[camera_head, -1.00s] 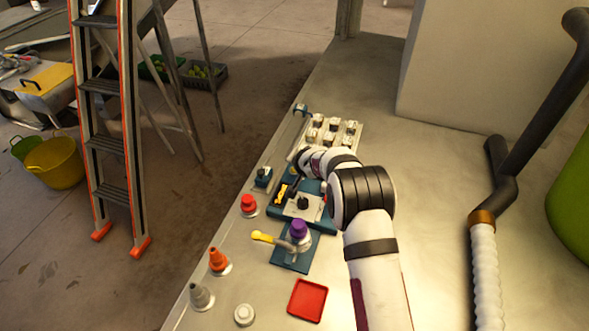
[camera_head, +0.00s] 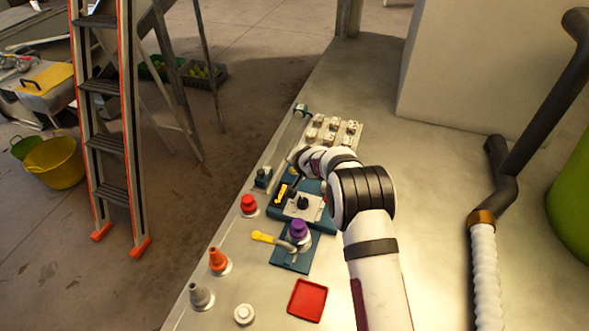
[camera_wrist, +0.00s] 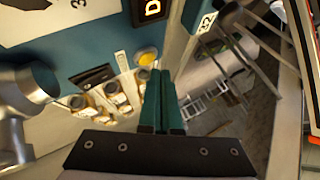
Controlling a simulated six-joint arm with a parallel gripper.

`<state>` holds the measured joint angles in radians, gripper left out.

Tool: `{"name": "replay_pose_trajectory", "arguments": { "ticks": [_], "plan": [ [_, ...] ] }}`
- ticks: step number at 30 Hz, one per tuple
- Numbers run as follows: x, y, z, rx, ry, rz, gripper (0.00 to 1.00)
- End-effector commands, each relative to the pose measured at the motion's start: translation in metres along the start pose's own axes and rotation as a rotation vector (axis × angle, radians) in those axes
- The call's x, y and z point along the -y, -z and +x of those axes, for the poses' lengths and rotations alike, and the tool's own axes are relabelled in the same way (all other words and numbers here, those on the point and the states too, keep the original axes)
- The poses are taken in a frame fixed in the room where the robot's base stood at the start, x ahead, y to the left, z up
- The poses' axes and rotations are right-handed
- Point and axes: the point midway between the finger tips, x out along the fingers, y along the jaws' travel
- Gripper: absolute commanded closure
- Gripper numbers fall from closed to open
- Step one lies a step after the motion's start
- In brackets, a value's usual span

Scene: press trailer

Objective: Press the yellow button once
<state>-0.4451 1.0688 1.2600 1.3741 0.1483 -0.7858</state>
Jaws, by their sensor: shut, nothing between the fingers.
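The yellow button (camera_wrist: 147,57) shows in the wrist view as a round yellow cap in a pale ring on the blue panel (camera_wrist: 100,42). My gripper (camera_wrist: 160,76) has its two green fingers shut together and empty. Its tips appear just below and right of the button in the wrist view; I cannot tell whether they touch it.
A red button (camera_head: 249,204), a purple knob (camera_head: 299,229) and a yellow-handled lever (camera_head: 263,237) stand near the panel. An orange cone-shaped knob (camera_head: 218,260), a grey one (camera_head: 201,297) and a red tray (camera_head: 307,300) are nearer. Several switches (camera_head: 332,131) lie beyond.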

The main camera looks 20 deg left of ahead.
Motion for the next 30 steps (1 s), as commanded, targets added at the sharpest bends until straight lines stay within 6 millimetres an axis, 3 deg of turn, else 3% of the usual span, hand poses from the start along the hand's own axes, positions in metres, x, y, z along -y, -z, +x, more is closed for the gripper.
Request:
{"name": "replay_pose_trajectory", "arguments": {
  "ticks": [30],
  "plan": [
    [-0.0038,-0.0043,0.0055,0.000,0.000,0.001,1.00]
  ]
}}
